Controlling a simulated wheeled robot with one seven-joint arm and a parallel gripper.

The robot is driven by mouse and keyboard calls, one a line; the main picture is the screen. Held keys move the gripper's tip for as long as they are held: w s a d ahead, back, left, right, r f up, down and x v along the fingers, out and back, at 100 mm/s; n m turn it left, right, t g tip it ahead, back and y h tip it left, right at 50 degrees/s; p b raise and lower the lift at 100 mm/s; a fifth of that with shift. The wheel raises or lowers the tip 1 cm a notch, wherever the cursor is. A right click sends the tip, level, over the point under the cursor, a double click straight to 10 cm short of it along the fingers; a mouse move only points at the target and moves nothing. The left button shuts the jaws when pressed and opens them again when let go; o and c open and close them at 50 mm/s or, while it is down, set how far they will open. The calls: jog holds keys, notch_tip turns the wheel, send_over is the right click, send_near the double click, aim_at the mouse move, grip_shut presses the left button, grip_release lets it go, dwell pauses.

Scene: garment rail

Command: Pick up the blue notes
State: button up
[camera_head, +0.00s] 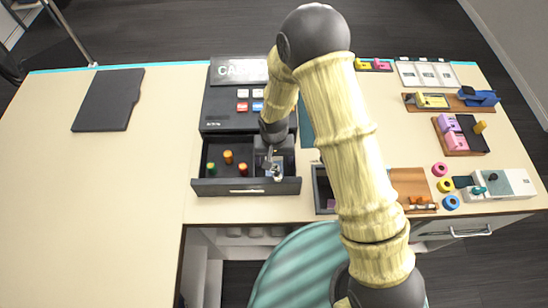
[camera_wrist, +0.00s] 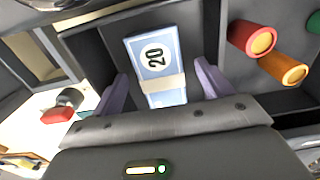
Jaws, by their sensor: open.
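The blue notes (camera_wrist: 154,50) are a banded bundle with a white label marked 20 and a pale strap. They lie in a compartment of the open cash drawer. In the wrist view my gripper (camera_wrist: 160,88) is open, with one purple finger on each side of the notes' near end. I cannot tell whether the fingers touch them. In the head view my gripper (camera_head: 274,168) is down at the right part of the drawer (camera_head: 247,188), and my arm and gripper hide most of the notes there.
Orange, red and green coin rolls (camera_head: 228,157) stand in the drawer's left compartment. The cash register (camera_head: 231,105) stands behind the drawer. A dark open box (camera_head: 320,190) is to the right. The counter's left side is clear apart from a dark flat pad (camera_head: 108,99).

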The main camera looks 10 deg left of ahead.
jog(key=shift+f, duration=0.6)
jog(key=c, duration=1.1)
jog(key=shift+r, duration=0.1)
notch_tip(320, 180, up, 10)
jog(key=b, duration=0.3)
jog(key=shift+r+p, duration=1.85)
jog(key=shift+r, duration=0.6)
